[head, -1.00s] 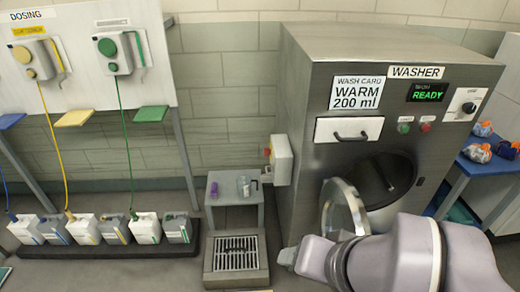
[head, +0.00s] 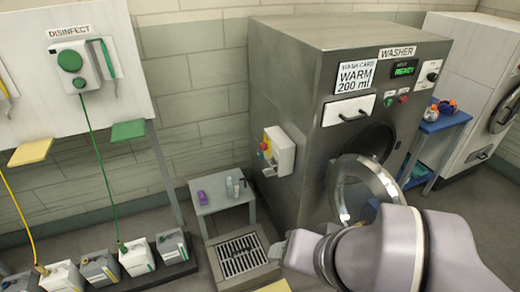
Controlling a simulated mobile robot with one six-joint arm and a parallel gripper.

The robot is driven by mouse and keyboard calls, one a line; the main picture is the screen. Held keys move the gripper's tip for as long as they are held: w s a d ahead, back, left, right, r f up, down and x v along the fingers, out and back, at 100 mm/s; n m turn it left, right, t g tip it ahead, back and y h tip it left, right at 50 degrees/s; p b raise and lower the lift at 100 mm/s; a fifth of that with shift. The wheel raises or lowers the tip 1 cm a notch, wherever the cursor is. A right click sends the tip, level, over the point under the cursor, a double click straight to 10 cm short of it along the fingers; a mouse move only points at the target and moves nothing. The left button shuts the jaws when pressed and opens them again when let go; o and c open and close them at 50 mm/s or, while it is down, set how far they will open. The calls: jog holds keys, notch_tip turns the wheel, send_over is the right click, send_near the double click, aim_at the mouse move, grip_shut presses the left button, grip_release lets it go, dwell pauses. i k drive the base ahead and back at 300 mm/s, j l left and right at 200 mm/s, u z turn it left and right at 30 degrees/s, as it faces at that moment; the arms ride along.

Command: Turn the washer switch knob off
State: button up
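The grey washer (head: 300,75) stands at centre right with its round door (head: 366,192) swung open. A black knob (head: 433,77) sits on a white plate at the right end of its front panel; its setting is too small to read. A switch box (head: 279,152) with a red and a yellow part is on the washer's left side. The green display (head: 404,69) reads READY. My gripper (head: 283,248) is low in front of the washer, by the floor grate and apart from the knob and the box. Its fingers are too unclear to tell whether they are open.
A small grey stand (head: 220,195) with a purple item and bottles is left of the washer, behind the floor grate (head: 241,256). A blue table (head: 440,123) with bottles stands at right, before another white machine (head: 460,65). Several jugs (head: 137,257) line the left floor.

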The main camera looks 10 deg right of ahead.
aim_at(263, 146)
jog(key=i+j+z, duration=0.1)
jog(key=i, duration=0.4)
jog(key=i+j, duration=0.25)
jog(key=i, duration=0.25)
jog(key=i+j+z, duration=0.15)
jog(key=i, duration=0.35)
